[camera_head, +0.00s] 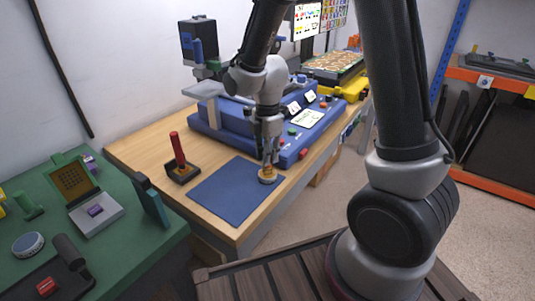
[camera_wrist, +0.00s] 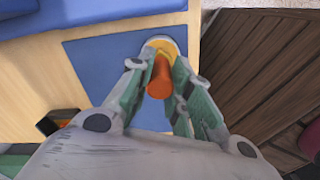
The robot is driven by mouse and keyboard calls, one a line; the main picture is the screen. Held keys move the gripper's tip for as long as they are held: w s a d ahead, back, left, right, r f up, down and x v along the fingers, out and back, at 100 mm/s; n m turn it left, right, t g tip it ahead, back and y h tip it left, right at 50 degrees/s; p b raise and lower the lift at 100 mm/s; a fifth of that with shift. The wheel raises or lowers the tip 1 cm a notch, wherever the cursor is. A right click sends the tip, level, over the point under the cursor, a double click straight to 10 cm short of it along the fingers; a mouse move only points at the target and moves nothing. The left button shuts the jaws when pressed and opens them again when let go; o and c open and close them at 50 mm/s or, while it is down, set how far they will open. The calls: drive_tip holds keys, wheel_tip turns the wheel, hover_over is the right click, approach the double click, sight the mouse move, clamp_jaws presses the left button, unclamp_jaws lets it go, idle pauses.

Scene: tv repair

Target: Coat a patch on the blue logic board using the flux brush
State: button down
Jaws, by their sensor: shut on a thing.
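My gripper (camera_head: 268,160) points down over the right part of a flat blue sheet (camera_head: 225,192) on the wooden bench. It is shut on an upright orange handle (camera_wrist: 160,78), which I take to be the flux brush. A round yellow and pale base (camera_wrist: 162,46) shows beyond the handle and appears at the sheet's right side in the head view (camera_head: 268,178). I cannot tell whether the base belongs to the brush or touches the sheet. The blue sheet carries no visible circuit detail, so I cannot tell if it is the logic board.
A red-handled tool (camera_head: 177,150) stands in a dark holder left of the sheet. A blue machine (camera_head: 290,135) with buttons stands close behind my gripper. A green table (camera_head: 130,262) with several items is at left. The sheet's left part is clear.

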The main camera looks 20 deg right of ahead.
drive_tip(key=shift+r, duration=3.45)
